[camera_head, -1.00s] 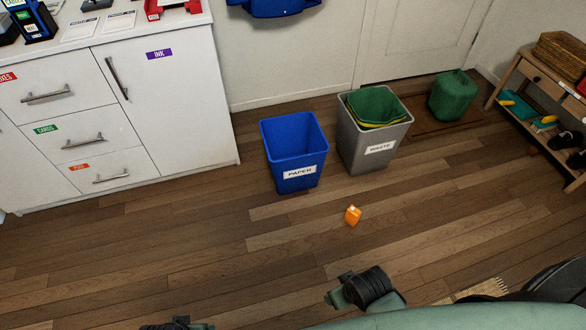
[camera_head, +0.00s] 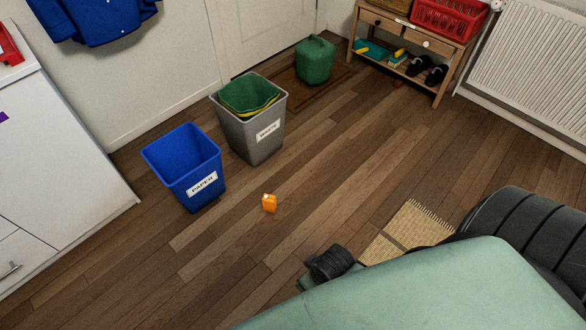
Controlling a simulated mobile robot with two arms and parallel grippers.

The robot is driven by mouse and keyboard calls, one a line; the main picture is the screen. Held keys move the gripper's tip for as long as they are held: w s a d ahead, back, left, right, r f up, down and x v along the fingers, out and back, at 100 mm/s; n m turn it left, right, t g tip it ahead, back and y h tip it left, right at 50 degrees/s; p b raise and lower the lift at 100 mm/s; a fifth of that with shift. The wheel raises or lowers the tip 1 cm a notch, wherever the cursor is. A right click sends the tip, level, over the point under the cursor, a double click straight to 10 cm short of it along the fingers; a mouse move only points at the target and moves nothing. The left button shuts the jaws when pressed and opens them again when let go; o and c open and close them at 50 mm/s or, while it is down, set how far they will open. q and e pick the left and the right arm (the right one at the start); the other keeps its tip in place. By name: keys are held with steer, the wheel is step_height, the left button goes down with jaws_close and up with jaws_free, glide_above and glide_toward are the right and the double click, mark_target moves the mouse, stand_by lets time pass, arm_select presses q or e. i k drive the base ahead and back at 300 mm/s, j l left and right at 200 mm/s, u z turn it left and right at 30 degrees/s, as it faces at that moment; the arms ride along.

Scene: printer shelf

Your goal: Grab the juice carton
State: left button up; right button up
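No gripper fingers show, so I cannot see the state of either gripper.
A green container (camera_head: 314,61) is by the door. A woven mat (camera_head: 412,229) lies right of the carton. A wooden shelf (camera_head: 440,83) stands at the back. The floor around the carton is clear.

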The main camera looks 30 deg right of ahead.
mark_target(269, 201)
steer(key=z, duration=0.7)
steer(key=i+l+u, duration=0.15)
steer(key=i+l, duration=0.1)
steer(key=i, duration=0.05)
